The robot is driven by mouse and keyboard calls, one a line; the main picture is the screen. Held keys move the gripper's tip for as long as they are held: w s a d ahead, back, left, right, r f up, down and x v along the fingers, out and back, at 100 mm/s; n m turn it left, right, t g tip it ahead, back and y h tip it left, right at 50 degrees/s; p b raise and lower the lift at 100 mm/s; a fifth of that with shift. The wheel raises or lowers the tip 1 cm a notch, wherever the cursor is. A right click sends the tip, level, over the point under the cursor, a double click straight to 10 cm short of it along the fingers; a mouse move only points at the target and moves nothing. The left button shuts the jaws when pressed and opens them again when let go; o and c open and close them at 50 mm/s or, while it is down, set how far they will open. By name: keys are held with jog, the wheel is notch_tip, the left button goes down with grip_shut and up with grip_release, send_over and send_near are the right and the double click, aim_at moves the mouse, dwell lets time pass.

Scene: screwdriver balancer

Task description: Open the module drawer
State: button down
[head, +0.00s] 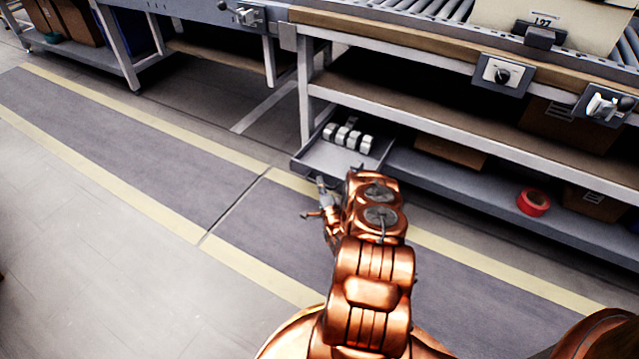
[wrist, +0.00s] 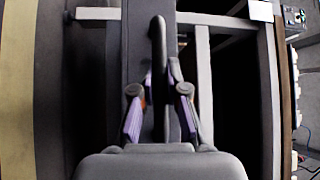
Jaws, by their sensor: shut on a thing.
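The module drawer (head: 318,163) is a grey tray low under the bench, in the head view. It stands out from the lower shelf, and several silver modules (head: 347,138) lie in it. In the wrist view, the dark drawer handle (wrist: 158,38) runs upright along the grey drawer front. My gripper (wrist: 160,88) has its purple-padded fingers on both sides of this handle and is shut on it. In the head view my copper arm hides most of the gripper and the near right part of the drawer.
The lower shelf (head: 470,190) runs right from the drawer, with a red tape roll (head: 533,202) and cardboard boxes on it. A bench leg (head: 306,95) stands just behind the drawer. The floor (head: 120,160) to the left is clear.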

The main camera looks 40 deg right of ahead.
jog(key=shift+s+d, duration=0.15)
jog(key=c, duration=1.4)
grip_release()
jog(key=shift+o, duration=1.1)
jog(key=v, duration=1.2)
jog(key=shift+r, duration=0.1)
